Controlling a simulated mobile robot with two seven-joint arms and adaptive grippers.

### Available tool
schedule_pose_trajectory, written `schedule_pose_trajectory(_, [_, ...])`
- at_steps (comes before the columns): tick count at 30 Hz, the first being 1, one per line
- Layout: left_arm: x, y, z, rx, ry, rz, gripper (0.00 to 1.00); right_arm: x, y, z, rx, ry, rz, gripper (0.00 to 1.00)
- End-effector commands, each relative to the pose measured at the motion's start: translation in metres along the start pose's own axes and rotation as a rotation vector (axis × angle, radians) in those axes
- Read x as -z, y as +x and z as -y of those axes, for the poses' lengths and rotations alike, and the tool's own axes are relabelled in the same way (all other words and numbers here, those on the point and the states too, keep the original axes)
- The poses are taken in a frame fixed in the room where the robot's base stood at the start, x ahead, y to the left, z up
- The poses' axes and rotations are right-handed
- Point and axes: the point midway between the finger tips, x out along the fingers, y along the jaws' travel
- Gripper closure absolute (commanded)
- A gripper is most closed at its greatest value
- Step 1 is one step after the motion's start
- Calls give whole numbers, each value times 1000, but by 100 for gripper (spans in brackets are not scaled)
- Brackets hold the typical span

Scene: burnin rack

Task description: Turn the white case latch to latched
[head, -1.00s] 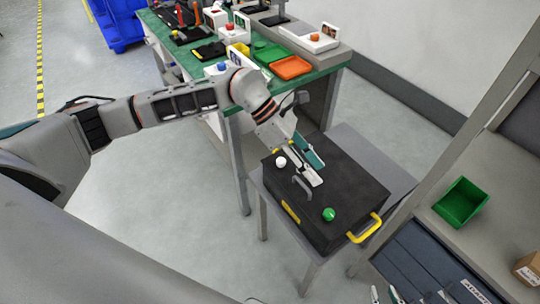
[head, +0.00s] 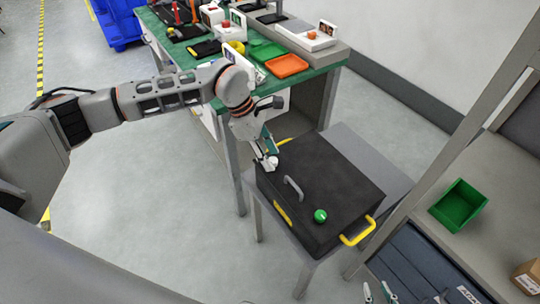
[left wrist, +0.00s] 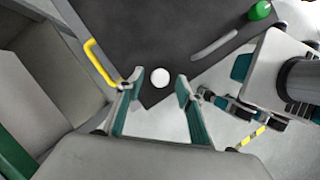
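The black case (head: 330,178) lies on a grey stand. Its white case latch (head: 272,162) is a round white knob near the far left corner of the lid. My left gripper (head: 268,158) is at that corner. In the left wrist view the white latch (left wrist: 160,77) shows between and just beyond the fingertips of my open left gripper (left wrist: 158,86), with gaps on both sides. How the latch is turned cannot be told. A green knob (head: 320,215) sits on the lid's near side. My right gripper (head: 377,292) is partly visible at the bottom edge, its fingers apart.
A grey lid handle (head: 293,187) stands between the knobs. A yellow side handle (head: 358,232) juts from the case's right end. A green-topped bench (head: 334,70) with trays stands behind. A green bin (head: 459,205) is on the right.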

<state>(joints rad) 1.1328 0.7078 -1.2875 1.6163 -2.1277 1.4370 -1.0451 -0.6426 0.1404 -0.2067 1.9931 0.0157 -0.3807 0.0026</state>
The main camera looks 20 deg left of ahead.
Motion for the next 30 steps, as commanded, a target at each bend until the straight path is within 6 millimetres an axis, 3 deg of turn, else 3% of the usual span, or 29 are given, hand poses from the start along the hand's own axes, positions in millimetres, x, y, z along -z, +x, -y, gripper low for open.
schedule_pose_trajectory(10, [0,5,0,0,-1,0,63,3,1,-2,-3,-1,-5,75])
schedule_pose_trajectory(15, [0,5,0,0,-1,0,100,3,1,-2,-3,-1,-5,75])
schedule_pose_trajectory(23, [0,5,0,-4,-10,1,100,2,1,-2,-3,-1,-3,75])
schedule_pose_trajectory(30, [-2,2,2,-37,-86,1,100,14,-3,-4,-3,6,-12,75])
